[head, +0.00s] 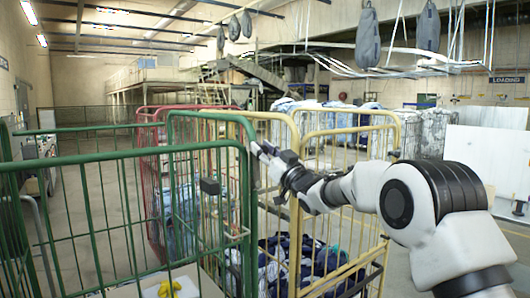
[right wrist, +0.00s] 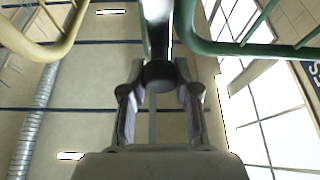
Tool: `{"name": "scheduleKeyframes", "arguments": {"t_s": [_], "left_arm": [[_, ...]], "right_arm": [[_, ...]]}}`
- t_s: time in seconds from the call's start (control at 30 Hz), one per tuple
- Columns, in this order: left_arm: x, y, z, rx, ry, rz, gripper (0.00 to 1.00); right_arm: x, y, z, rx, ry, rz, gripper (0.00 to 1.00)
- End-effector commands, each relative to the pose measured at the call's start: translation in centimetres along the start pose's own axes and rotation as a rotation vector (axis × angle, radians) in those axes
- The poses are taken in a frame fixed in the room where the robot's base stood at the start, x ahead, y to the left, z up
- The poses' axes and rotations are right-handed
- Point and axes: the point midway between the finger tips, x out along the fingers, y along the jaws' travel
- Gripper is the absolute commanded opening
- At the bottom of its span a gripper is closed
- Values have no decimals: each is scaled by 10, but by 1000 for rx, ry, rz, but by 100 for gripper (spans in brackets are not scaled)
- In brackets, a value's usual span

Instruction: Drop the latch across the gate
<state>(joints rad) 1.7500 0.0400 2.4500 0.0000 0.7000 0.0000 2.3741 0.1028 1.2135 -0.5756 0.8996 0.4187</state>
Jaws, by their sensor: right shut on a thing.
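A green barred gate (head: 100,160) of a roll cage stands in the front left. A small dark block (head: 209,186) sits on its bars near the right end. My right gripper (head: 262,152) is at the green frame's top right corner, beside a yellow cage frame. In the right wrist view my right gripper (right wrist: 159,88) is shut on a dark piece (right wrist: 159,73), which looks like the latch. A bar runs on from it, between the green rail (right wrist: 250,45) and the yellow rail (right wrist: 55,45). In the head view the fingers hide the held piece. My left gripper is not in view.
Yellow cages (head: 345,134) holding dark blue bags (head: 320,262) stand right behind my gripper. A red cage (head: 150,125) is behind the green one. Grey sling bags (head: 368,38) hang overhead at the right. Open floor lies at the far left.

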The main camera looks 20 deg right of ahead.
Motion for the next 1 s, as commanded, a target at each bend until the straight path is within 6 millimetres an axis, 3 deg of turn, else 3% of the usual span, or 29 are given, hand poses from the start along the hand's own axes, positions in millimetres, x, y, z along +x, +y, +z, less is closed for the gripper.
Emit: {"name": "scheduleKeyframes", "arguments": {"t_s": [0.5, 1.0], "left_arm": [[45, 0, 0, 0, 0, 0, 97], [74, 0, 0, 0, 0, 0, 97]], "right_arm": [[-5, -44, 14, -373, -2, -156, 0], [-16, -84, 41, -812, -2, -339, 0]]}}
